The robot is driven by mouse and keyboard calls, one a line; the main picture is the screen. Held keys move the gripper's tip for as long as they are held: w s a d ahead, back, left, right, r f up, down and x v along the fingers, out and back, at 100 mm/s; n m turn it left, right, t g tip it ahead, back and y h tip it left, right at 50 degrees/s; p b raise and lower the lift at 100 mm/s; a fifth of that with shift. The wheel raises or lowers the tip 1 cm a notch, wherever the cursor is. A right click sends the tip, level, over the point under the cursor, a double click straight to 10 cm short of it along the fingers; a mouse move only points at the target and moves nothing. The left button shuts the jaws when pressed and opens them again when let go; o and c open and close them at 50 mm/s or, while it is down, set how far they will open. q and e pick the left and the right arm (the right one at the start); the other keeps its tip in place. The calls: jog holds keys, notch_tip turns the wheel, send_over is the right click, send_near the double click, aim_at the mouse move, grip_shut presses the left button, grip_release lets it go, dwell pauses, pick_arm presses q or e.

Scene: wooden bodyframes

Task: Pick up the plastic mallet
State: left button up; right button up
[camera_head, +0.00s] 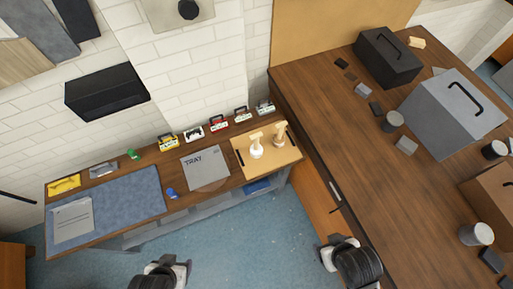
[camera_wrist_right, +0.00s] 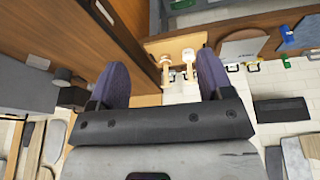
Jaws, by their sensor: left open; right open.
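Two mallet-like tools stand on the light wooden board (camera_head: 245,169) at the right end of the low bench. The one with a white head, likely the plastic mallet (camera_head: 257,153), stands nearer the grey tray. The all-wooden-looking one (camera_head: 280,135) stands just right of it. In the right wrist view the white-headed one (camera_wrist_right: 188,62) and the wooden one (camera_wrist_right: 165,72) show beyond the fingers. My left gripper (camera_head: 165,272) is at the bottom of the head view, open and away from both. My right gripper (camera_wrist_right: 163,62) is open and empty, also away from them.
The grey tray (camera_head: 205,169) and a blue mat (camera_head: 120,204) lie on the low bench. Several small toolboxes (camera_head: 218,124) line its back edge. A large wooden table (camera_head: 340,125) with a grey box (camera_head: 440,120) and black box (camera_head: 385,60) stands right. Blue floor (camera_head: 255,240) lies clear in front.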

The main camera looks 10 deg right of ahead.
jog(key=shift+a, duration=0.15)
jog(key=shift+c, duration=1.4)
jog(key=shift+w, duration=0.1)
